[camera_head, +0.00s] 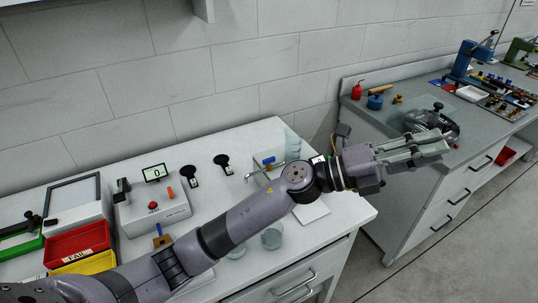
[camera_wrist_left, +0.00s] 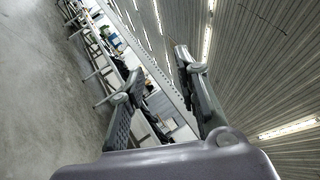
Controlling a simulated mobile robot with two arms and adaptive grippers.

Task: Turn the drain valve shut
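A small fitting with a blue handle (camera_head: 268,161) and a thin metal spout (camera_head: 252,175) sits at the back right of the near white bench, beside a clear cylinder (camera_head: 292,143). It looks like the drain valve; my left forearm covers part of it, and its handle setting is too small to tell. My left gripper (camera_head: 446,142) reaches past it to the right, over the grey bench, apart from the valve. In the left wrist view the fingers of my left gripper (camera_wrist_left: 158,64) stand apart with nothing between them. My right gripper is not in view.
The near bench (camera_head: 255,133) holds a display box (camera_head: 155,205), a red FAIL bin (camera_head: 78,245), a yellow bin (camera_head: 88,264) and glass dishes (camera_head: 271,238). A dark round device (camera_head: 437,123) stands close by my left gripper. A floor gap separates the benches.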

